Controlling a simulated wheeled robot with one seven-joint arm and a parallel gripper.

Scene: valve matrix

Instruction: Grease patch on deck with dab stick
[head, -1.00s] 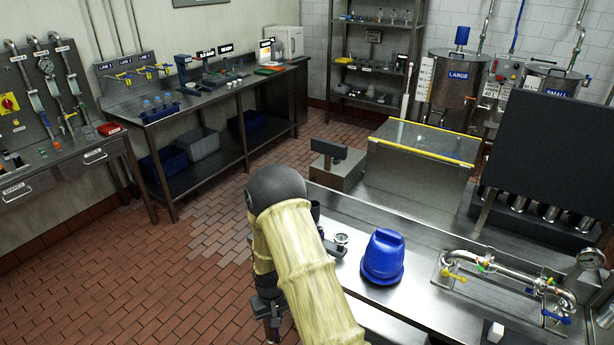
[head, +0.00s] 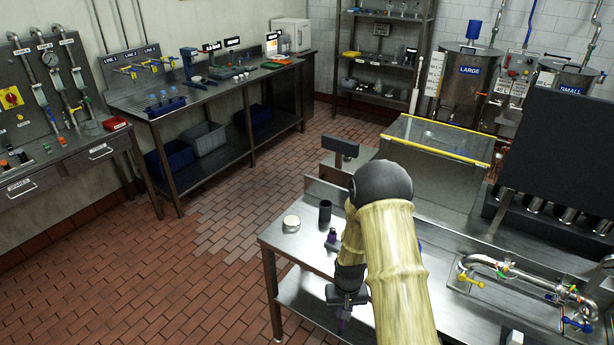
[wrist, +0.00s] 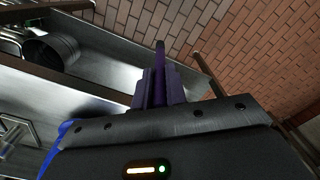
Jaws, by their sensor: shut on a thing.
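My gripper (head: 344,312) is shut on a slim purple stick (wrist: 160,75), seemingly the dab stick. In the wrist view the stick stands between the two finger pads, its far end beyond them. In the head view the gripper points down at the front edge of the steel deck (head: 283,240), partly covered by my arm; I cannot tell whether the stick touches anything. I cannot make out a grease patch; part of the deck is hidden behind my arm.
On the deck stand a pale-topped round tin (head: 291,223), a black cup (head: 325,211) and a small dark-purple item (head: 331,236). A pipe assembly with valves (head: 520,280) lies at the right. The brick floor at the left is clear.

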